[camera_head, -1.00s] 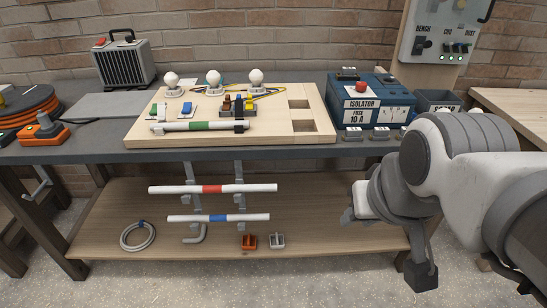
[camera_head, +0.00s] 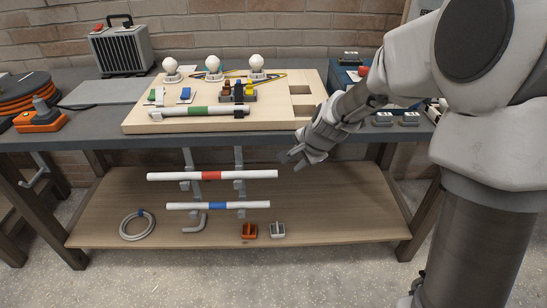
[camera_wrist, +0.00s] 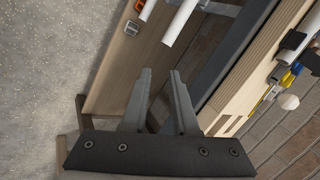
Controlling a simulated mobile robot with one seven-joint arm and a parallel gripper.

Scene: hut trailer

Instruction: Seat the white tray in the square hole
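A small white-grey tray-like piece (camera_head: 278,231) sits on the lower wooden shelf, just right of a similar orange piece (camera_head: 249,231). In the wrist view the white-grey piece (camera_wrist: 125,41) shows at the upper left. The light wooden board (camera_head: 180,124) on the bench has two square holes at its right end, one farther back (camera_head: 299,89) and one nearer (camera_head: 303,111). My gripper (camera_head: 291,160) is in front of the bench edge, below the near hole and well above the shelf piece. In the wrist view my gripper (camera_wrist: 160,72) has its fingers apart with nothing between them.
Red-banded (camera_head: 212,175) and blue-banded (camera_head: 218,206) white tubes rest on brackets above the shelf. A green-banded tube (camera_head: 200,111) and bulbs stand on the board. A cable ring (camera_head: 137,225) lies at shelf left. The shelf's right part is clear.

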